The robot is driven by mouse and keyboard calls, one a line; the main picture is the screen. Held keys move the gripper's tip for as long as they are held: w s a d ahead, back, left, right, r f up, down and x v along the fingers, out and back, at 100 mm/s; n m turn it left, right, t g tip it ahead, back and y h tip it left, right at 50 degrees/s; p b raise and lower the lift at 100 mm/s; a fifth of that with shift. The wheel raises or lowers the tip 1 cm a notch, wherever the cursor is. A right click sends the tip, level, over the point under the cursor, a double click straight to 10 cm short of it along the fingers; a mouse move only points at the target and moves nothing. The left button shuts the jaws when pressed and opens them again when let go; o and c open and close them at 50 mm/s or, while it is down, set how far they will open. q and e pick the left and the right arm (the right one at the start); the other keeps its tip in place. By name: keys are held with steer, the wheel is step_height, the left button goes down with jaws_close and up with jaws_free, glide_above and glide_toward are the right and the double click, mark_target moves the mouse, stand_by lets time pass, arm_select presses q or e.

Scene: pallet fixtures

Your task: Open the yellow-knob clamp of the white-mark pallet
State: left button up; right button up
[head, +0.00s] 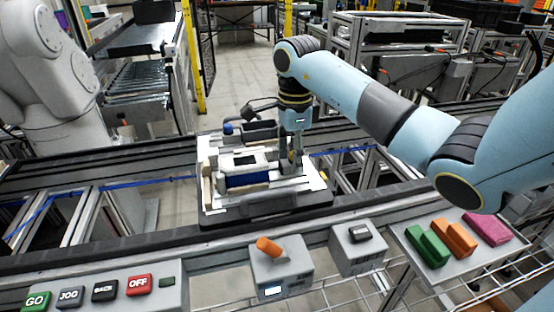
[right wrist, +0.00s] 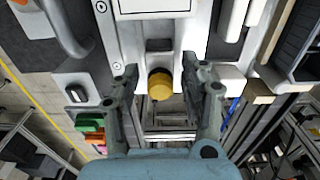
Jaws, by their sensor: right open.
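The pallet (head: 265,207) sits on the conveyor in the head view, with pale plates and a dark base. A blue knob (head: 228,128) stands at its back left. My right gripper (head: 293,163) points down over the pallet's right side. In the right wrist view the yellow knob (right wrist: 160,84) lies between the open fingers of my right gripper (right wrist: 160,77), with gaps on both sides. I cannot make out a white mark on the pallet. My left gripper is not in view.
Green (head: 427,246), orange (head: 455,238) and pink (head: 488,228) blocks lie at the right. Conveyor rails (head: 100,160) run behind the pallet.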

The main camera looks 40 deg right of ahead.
steer(key=shift+r+p, duration=2.35)
steer(key=shift+r, duration=1.55)
steer(key=shift+f, duration=0.15)
